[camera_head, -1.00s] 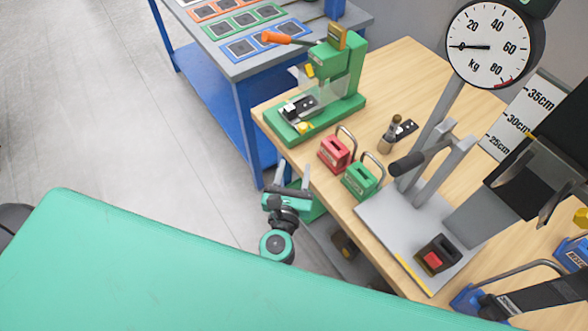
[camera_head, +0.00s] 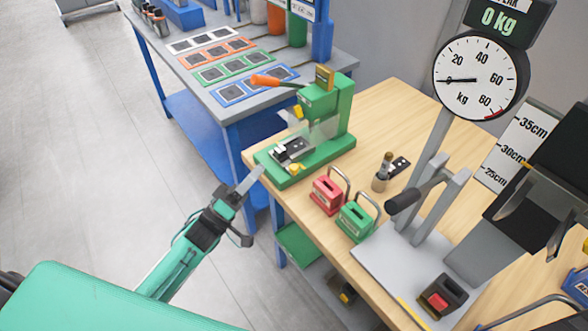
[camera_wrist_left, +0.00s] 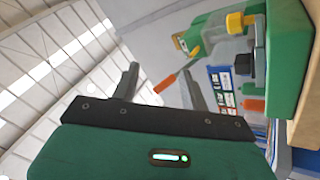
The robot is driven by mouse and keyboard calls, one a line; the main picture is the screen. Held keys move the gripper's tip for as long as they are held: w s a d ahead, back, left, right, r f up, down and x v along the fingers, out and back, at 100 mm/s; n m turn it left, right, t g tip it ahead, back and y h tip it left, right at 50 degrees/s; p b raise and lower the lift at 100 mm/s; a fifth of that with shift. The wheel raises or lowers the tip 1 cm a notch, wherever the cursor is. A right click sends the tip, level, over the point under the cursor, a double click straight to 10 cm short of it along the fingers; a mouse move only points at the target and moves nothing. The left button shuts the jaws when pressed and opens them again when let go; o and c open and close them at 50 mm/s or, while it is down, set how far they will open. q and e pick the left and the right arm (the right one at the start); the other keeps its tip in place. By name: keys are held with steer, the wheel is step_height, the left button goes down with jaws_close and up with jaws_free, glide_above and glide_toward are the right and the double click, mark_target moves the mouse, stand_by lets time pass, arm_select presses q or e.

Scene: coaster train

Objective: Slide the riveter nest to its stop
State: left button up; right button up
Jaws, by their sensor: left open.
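The green riveter (camera_head: 318,120) with an orange lever handle (camera_head: 265,81) stands at the far left corner of the wooden bench. My right gripper is not in view.
A red padlock-shaped block (camera_head: 326,195) and a green one (camera_head: 355,221) stand near the bench's front edge. A dial scale (camera_head: 478,75) and grey lever press (camera_head: 410,262) stand to the right. A blue table (camera_head: 235,108) with coloured trays is behind. Floor at left is clear.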

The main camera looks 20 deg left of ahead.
arm_select(q)
steer(key=m+g+h, duration=0.2)
steer(key=m+g, duration=0.1)
steer(key=m, duration=0.2)
steer(key=m+g+y+b, duration=0.1)
steer(key=m+g, duration=0.7)
steer(key=m, duration=0.2)
glide_toward(295, 166)
steer(key=p+x, duration=0.3)
steer(key=x, duration=0.5)
steer(key=shift+d+f, duration=0.1)
steer(key=shift+f, duration=0.05)
steer(key=shift+x, duration=0.8)
steer(key=shift+f, duration=0.1)
jaws_close()
steer(key=shift+w, duration=0.15)
